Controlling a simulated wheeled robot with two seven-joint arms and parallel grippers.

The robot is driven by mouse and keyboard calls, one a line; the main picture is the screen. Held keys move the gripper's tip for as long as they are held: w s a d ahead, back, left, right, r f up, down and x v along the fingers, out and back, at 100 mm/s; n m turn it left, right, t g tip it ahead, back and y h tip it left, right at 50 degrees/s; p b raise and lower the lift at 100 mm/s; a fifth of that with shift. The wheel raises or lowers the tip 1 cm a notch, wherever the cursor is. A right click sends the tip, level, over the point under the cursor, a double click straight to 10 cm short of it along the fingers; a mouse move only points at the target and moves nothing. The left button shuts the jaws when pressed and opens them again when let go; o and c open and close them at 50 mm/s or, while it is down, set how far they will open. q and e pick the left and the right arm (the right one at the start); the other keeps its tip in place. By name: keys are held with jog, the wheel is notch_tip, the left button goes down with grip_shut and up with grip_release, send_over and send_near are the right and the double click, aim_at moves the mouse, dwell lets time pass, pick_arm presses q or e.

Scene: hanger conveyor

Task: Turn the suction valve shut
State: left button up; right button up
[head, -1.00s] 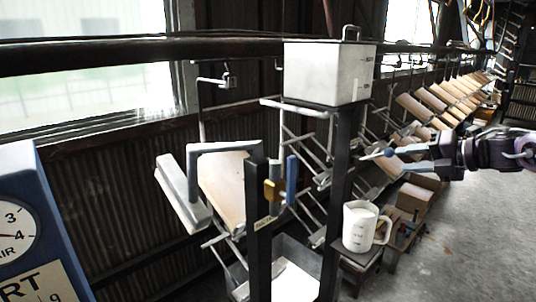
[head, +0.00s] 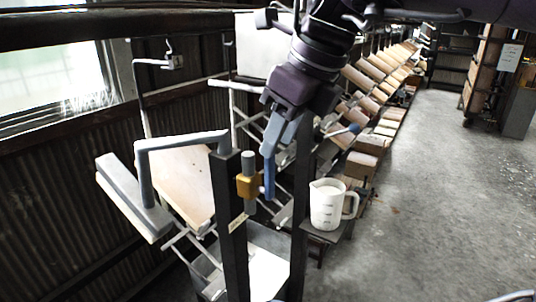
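The suction valve (head: 248,187) has a brass-yellow body on a grey pipe beside a black post. Its blue lever (head: 268,182) stands about upright on the right of the body. My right gripper (head: 276,145) reaches down from the top right, with its grey-blue fingers at the upper part of the lever. The fingers overlap the lever's top, and I cannot tell whether they touch or grip it. My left gripper is not in view.
A white measuring jug (head: 327,208) stands on a small shelf right of the posts. A grey bin (head: 268,240) sits low behind the posts. A grey bent pipe with a padded block (head: 130,198) is at left. Hanging boards recede along the wall. The floor at right is clear.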

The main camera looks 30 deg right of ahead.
aim_at(270, 189)
jog(key=x, duration=0.4)
jog(key=shift+w+a, duration=0.15)
jog(key=shift+w, duration=0.1)
jog(key=shift+s, duration=0.1)
grip_shut()
